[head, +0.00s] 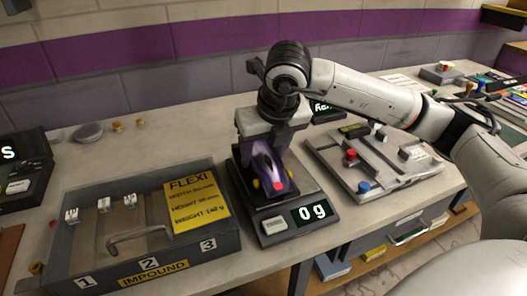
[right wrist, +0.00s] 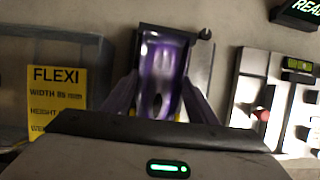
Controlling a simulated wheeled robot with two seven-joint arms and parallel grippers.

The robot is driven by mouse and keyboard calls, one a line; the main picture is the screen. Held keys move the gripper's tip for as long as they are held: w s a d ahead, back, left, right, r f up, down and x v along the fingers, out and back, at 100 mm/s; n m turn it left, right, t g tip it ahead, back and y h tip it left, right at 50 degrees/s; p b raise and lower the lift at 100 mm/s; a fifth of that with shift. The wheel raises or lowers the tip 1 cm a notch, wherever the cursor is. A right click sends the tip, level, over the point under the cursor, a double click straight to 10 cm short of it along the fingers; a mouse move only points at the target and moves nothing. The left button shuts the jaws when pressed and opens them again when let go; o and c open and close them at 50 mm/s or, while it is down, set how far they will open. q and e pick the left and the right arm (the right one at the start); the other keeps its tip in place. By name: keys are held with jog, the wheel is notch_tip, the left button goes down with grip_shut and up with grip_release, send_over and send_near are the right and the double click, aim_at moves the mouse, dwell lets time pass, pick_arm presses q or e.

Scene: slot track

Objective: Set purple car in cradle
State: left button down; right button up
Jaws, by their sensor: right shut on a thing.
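The purple car (head: 263,172) has a red nose end and yellow wheels. It is in my right gripper (head: 262,150), above or at the dark cradle-like part on the scale (head: 308,213). The scale display reads 0 g. In the right wrist view the purple car (right wrist: 162,75) lies between the fingers of my right gripper (right wrist: 160,95), which are shut on it. Whether the car touches the part beneath it is hidden. My left gripper is not in view.
An open grey impound bin (head: 225,240) with numbered lanes and a yellow FLEXI sign (head: 195,202) stands at the left. A pale slotted board (head: 385,180) with red and blue knobs lies at the right. Bare bench (head: 165,155) shows behind the bin.

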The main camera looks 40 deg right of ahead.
aim_at(272, 173)
jog(key=shift+f+b, duration=0.5)
jog(key=shift+b, duration=0.2)
jog(key=o, duration=1.1)
jog(key=shift+r, duration=0.2)
jog(key=shift+r+p, duration=0.2)
jog(key=shift+p, duration=0.25)
jog(key=shift+r+p, duration=0.45)
jog(key=shift+p, duration=0.05)
jog(key=v, duration=1.1)
jog(key=shift+s+a+r, duration=0.1)
jog(key=shift+s+r, duration=0.1)
jog(key=shift+s, duration=0.1)
